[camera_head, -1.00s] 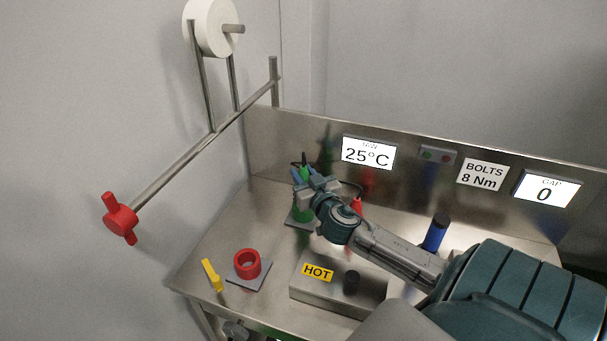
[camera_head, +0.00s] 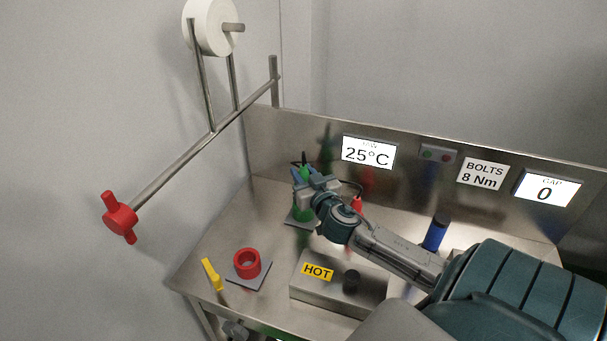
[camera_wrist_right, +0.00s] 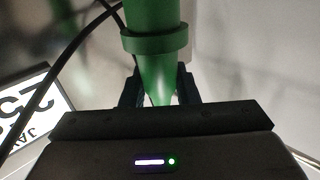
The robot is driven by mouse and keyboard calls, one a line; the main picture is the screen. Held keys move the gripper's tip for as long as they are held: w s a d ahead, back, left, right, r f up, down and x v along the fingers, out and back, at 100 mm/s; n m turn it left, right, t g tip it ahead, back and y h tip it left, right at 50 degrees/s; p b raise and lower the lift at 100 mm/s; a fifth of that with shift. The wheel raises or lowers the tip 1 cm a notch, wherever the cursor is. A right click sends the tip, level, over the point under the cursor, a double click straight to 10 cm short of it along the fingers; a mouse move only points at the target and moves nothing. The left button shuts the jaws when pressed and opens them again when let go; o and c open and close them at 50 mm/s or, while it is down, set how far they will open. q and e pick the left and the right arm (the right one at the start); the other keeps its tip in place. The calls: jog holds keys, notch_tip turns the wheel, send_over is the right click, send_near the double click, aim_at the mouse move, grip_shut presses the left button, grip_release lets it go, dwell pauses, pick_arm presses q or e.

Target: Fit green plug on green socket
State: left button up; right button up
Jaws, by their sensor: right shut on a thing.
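The green plug (camera_head: 305,172) is upright at the back left of the steel table, with a black cable at its top. My right gripper (camera_head: 301,187) is shut on it, with the fingers at its sides. The green socket (camera_head: 301,214) stands directly below on a grey plate, partly hidden by the gripper. In the right wrist view, the plug's tapered part (camera_wrist_right: 159,83) is between the fingers, beside a wider green collar. The gripper hides the joint between plug and socket, so I cannot tell how deep the plug sits. My left gripper is not in view.
A box marked HOT (camera_head: 318,286) is in front of my right arm. A red plug (camera_head: 357,205) and a blue cylinder (camera_head: 436,233) stand behind it. A panel with displays (camera_head: 369,152) closes the back.

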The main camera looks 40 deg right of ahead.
dwell(0.5)
jog(key=shift+f, duration=0.1)
jog(key=shift+f+b, duration=0.25)
jog(key=shift+b, duration=0.1)
jog(key=shift+f, duration=0.3)
jog(key=shift+f+b, duration=1.45)
jog(key=shift+b, duration=0.1)
jog(key=shift+f, duration=0.1)
